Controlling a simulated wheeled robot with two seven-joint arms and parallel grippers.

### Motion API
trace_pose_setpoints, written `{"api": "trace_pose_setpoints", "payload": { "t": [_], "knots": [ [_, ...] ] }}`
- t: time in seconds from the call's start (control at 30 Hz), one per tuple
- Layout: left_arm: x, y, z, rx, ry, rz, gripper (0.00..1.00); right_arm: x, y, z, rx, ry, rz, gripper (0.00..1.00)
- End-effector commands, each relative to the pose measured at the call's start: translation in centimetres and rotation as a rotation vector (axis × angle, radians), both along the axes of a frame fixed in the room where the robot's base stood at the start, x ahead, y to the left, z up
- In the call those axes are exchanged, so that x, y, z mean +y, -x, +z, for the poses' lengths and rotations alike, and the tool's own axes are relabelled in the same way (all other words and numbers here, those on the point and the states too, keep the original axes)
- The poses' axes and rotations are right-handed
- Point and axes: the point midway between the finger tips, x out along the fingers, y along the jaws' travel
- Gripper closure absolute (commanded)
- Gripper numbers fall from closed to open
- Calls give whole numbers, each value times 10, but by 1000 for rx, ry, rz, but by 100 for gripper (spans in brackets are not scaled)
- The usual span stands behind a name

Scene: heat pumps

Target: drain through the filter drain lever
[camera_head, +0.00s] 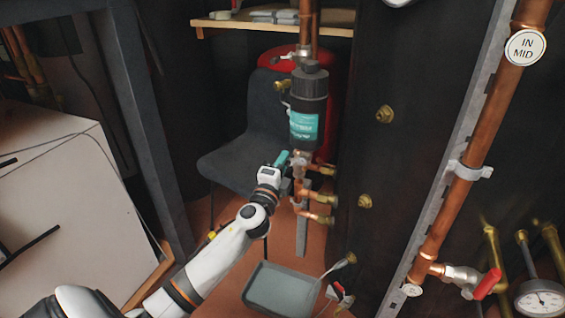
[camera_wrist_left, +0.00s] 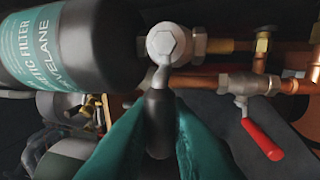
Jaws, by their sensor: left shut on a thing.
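The black filter (camera_head: 308,105) with a teal label stands upright on the copper pipework, and its body fills the upper left of the left wrist view (camera_wrist_left: 110,50). A silver valve with a hex cap (camera_wrist_left: 166,43) sits at its end. From this valve a drain lever (camera_wrist_left: 158,110) with a dark grip runs down the wrist picture. My left gripper (camera_head: 284,158), with teal fingers, is at the valve just below the filter. Its fingers (camera_wrist_left: 160,135) are shut on the lever, one on each side. My right gripper is not in view.
A grey tray (camera_head: 258,298) lies on the floor below the filter. A red-handled valve (camera_wrist_left: 262,138) is close to the gripper. A dark chair (camera_head: 243,130) and a red tank (camera_head: 334,90) stand behind. A dark panel (camera_head: 385,160) borders the right side.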

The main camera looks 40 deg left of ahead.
Motion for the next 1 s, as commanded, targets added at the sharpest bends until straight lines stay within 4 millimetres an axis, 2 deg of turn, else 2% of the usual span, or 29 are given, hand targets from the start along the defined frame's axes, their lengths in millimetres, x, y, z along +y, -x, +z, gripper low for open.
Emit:
{"api": "trace_pose_setpoints", "payload": {
  "t": [0.27, 0.3, 0.4, 0.67, 0.77, 0.87, 1.0],
  "knots": [
    [-1, 0, -1, 2, -4, -1, 100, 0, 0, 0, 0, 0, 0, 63],
    [-1, 0, -1, 1, -4, -2, 78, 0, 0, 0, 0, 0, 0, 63],
    [-1, 0, 0, 1, -3, -1, 66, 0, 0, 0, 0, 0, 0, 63],
    [-1, 1, 0, 0, -1, -1, 66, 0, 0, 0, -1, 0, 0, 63],
    [-3, 7, -2, 2, 0, -1, 66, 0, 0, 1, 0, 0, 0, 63],
    [-7, 20, -6, 3, 0, -2, 66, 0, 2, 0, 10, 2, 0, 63],
    [-15, 49, -12, 4, 2, -2, 66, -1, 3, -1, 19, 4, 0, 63]
  ]
}}
